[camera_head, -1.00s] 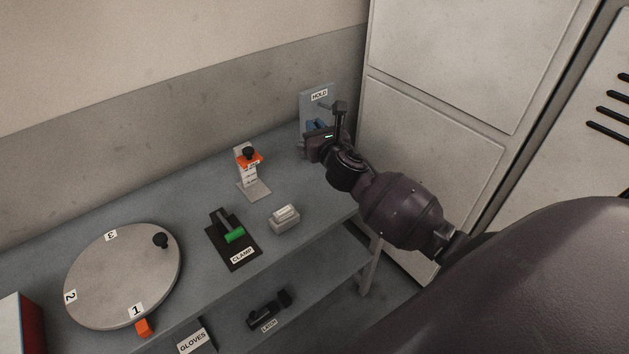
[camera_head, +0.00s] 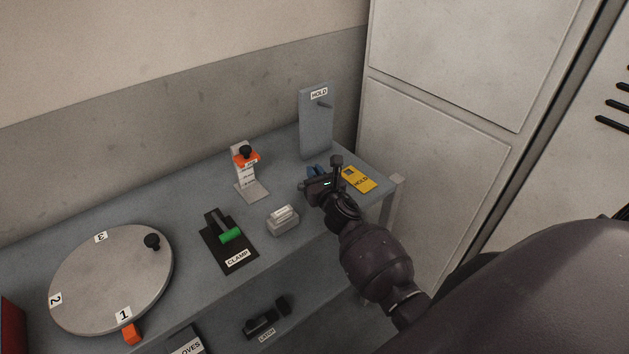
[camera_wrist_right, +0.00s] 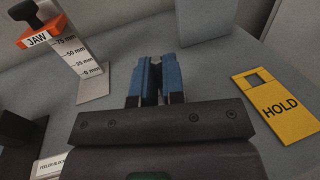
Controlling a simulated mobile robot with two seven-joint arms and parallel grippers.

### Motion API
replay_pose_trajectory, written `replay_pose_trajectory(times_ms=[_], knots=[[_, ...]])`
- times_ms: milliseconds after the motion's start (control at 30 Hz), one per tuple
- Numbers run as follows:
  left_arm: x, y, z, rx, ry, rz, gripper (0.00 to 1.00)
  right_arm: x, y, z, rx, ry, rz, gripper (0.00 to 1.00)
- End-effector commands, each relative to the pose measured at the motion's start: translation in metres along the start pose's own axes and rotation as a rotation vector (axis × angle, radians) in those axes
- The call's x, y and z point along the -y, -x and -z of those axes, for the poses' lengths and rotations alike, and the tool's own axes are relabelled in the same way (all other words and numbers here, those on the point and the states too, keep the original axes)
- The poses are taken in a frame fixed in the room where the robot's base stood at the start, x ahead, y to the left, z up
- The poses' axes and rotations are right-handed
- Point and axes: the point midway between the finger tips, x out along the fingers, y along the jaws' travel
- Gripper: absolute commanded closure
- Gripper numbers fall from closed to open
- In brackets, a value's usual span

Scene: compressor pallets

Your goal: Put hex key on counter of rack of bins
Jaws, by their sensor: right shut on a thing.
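My right gripper (camera_head: 316,174) is low over the grey table, left of the yellow HOLD tag. In the right wrist view its blue fingers (camera_wrist_right: 157,78) are close together. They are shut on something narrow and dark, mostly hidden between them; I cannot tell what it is. No hex key can be made out clearly, and no rack of bins is in view. My left gripper is not in view.
The yellow HOLD tag (camera_head: 358,179) lies near the table's right end. Behind stands a grey HOLD board (camera_head: 316,125) with a peg. Leftward are a JAW gauge (camera_head: 247,175), a green-handled clamp (camera_head: 230,240) and a turntable (camera_head: 110,280). Pale cabinets (camera_head: 440,150) stand right.

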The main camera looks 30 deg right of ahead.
Motion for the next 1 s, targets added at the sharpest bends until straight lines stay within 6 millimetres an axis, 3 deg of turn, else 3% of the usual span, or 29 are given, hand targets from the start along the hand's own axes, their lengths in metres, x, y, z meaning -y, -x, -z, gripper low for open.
replay_pose_trajectory(times_ms=[133, 600, 633, 800, 1000], knots=[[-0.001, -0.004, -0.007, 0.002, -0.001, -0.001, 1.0, -0.001, 0.0, 0.014, 0.002, -0.001, -0.001, 1.0], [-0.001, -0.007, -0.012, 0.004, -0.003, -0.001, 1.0, 0.0, 0.0, 0.017, 0.003, 0.002, -0.001, 1.0], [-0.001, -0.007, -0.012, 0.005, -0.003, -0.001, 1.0, 0.0, 0.0, 0.018, 0.0, 0.002, -0.001, 0.88], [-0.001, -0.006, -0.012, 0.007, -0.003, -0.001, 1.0, 0.0, 0.0, 0.017, 0.001, 0.001, -0.001, 0.64], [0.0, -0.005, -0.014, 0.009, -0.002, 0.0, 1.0, 0.0, 0.0, 0.018, 0.001, 0.001, -0.001, 0.64]])
